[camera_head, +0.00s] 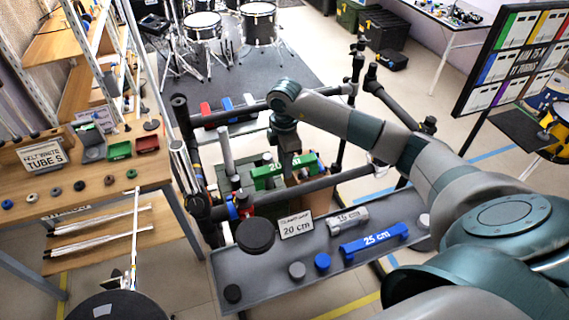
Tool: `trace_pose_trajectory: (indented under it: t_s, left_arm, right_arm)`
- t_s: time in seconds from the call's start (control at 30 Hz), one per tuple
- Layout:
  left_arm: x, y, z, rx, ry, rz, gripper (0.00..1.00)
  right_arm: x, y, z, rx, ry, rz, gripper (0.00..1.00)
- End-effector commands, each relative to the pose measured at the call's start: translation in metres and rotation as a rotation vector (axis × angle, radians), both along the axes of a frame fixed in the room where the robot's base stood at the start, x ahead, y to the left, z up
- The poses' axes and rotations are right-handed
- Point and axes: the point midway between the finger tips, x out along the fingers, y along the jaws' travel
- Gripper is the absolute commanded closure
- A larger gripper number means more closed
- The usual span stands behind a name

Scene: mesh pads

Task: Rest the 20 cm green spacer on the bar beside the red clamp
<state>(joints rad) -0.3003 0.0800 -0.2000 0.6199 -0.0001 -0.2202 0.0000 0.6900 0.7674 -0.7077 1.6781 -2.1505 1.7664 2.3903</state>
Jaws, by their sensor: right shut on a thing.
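The green spacer (267,183), marked 20, is held level by my right gripper (285,160), which points down and is shut on it. The dark front bar (325,182) runs across the frame just nearer than the spacer in the picture. I cannot tell whether the spacer touches this bar. A small red piece (232,211), which looks like the red clamp, sits at the bar's left end with blue beside it. It is partly hidden among dark fittings. My left gripper is not in view.
A grey tray (265,283) in front holds a blue 25 cm spacer (375,239), a grey 15 cm spacer (348,219), a 20 cm sign (296,226) and several round caps. A back bar (240,113) and uprights surround the right gripper. A wooden table (85,195) stands left.

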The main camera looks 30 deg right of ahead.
Motion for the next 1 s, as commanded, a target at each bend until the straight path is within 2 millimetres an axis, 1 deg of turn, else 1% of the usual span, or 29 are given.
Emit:
trace_pose_trajectory:
  t_s: [0.27,1.0]
  left_arm:
    - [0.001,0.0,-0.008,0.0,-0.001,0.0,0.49]
    - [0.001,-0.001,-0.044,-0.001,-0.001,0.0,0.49]
  right_arm:
    - [0.0,0.0,-0.011,0.0,0.0,0.0,1.0]
    - [0.0,0.0,-0.065,0.0,-0.001,0.001,1.0]
